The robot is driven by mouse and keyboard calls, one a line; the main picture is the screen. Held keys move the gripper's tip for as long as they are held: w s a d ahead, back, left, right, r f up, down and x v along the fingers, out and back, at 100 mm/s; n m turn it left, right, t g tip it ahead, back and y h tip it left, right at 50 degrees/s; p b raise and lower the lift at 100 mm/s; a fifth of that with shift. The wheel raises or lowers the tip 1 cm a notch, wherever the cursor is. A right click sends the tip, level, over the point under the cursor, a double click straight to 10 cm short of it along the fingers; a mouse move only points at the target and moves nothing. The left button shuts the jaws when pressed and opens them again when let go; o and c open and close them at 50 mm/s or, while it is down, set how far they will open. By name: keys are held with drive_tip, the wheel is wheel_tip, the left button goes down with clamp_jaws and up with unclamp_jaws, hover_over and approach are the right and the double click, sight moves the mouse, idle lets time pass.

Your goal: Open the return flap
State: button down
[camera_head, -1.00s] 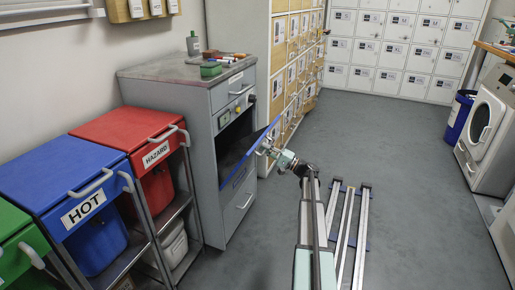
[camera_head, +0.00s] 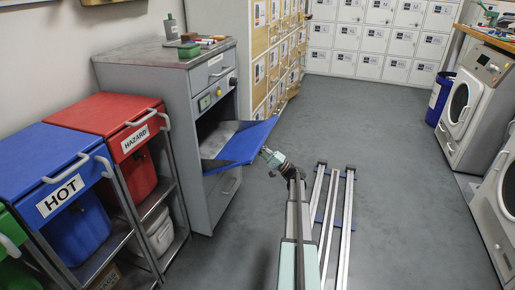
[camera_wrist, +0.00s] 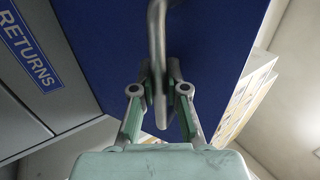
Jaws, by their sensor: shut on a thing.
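The return flap (camera_head: 243,142) is a blue panel on the front of the grey cabinet (camera_head: 208,180). It is tilted outward and down, and a dark opening shows behind it. In the wrist view the flap's blue face (camera_wrist: 110,40) fills much of the picture, with a metal handle (camera_wrist: 156,40) on it. A blue "RETURNS" label (camera_wrist: 28,48) shows on the grey front at the left. My gripper (camera_wrist: 162,98) is shut on the handle, its fingers on both sides of the bar. In the head view my gripper (camera_head: 266,153) is at the flap's outer edge, its fingers mostly hidden.
Red (camera_head: 105,112) and blue (camera_head: 40,160) lidded bins stand left of the cabinet. Small items, including a green box (camera_head: 189,50), lie on the cabinet top. Lockers (camera_head: 375,40) line the back, and white machines (camera_head: 470,105) stand right. The floor (camera_head: 400,150) between is clear.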

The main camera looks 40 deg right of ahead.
drive_tip(key=shift+r, duration=0.1)
drive_tip(key=c, duration=1.2)
unclamp_jaws()
drive_tip(key=v, duration=1.2)
